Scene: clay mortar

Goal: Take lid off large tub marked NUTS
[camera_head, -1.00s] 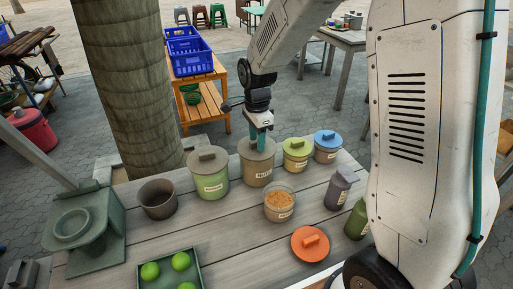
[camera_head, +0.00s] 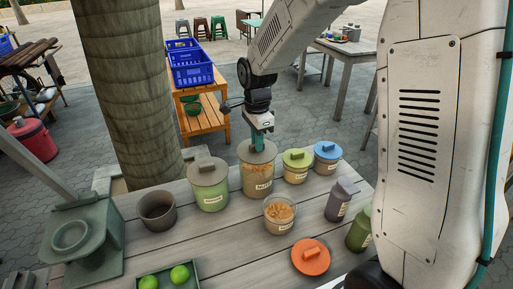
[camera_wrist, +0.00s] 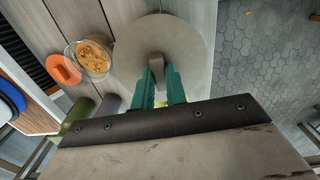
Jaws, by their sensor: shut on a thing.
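The large NUTS tub (camera_head: 257,187) stands on the plank table, in the middle of the back row, with its label facing the head camera. Its round grey-brown lid (camera_head: 264,156) sits slightly above it, and brown contents show between lid and label. My gripper (camera_head: 258,146) points down at the lid's top. In the wrist view, the teal fingers of my gripper (camera_wrist: 160,83) are closed around the lid's block handle (camera_wrist: 157,66). The lid (camera_wrist: 190,45) fills the upper middle there and hides the tub.
A green tub (camera_head: 209,190) stands left, yellow-green (camera_head: 296,168) and blue-lidded (camera_head: 327,157) tubs right. An open tub of brown bits (camera_head: 279,216) stands in front. An orange lid (camera_head: 310,258) lies on the table. A dark empty pot (camera_head: 157,212) stands left.

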